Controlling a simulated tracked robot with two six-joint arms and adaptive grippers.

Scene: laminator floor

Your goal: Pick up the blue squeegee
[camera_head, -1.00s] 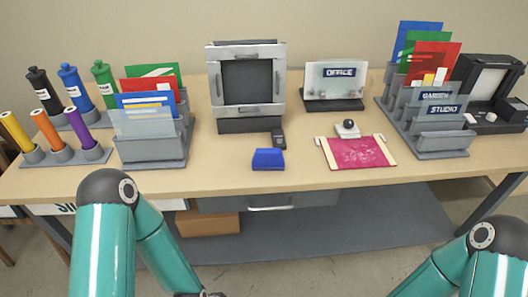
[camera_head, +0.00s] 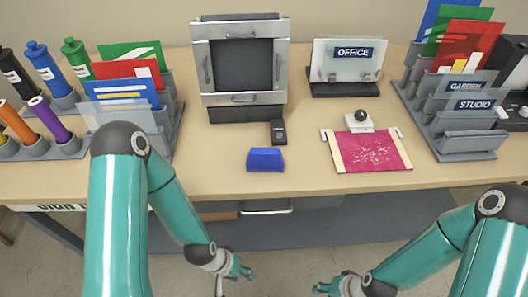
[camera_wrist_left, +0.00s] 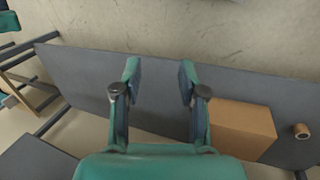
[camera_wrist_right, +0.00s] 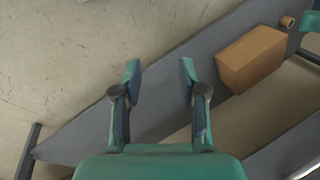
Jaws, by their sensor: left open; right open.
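The blue squeegee (camera_head: 265,160) lies on the tabletop near its front edge, in the head view, left of the pink screen. My left gripper (camera_head: 236,274) is below and in front of the table edge, well apart from the squeegee. It is open and empty in the left wrist view (camera_wrist_left: 158,78). My right gripper (camera_head: 332,288) shows at the bottom edge of the head view, also below the table. It is open and empty in the right wrist view (camera_wrist_right: 158,78). Neither wrist view shows the squeegee.
The table's front edge (camera_head: 330,190) lies between my grippers and the squeegee. A small black device (camera_head: 278,132) sits just behind the squeegee, and a framed machine (camera_head: 240,65) behind that. A pink screen (camera_head: 372,152) lies to the right. A cardboard box (camera_wrist_left: 240,130) sits on the lower shelf.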

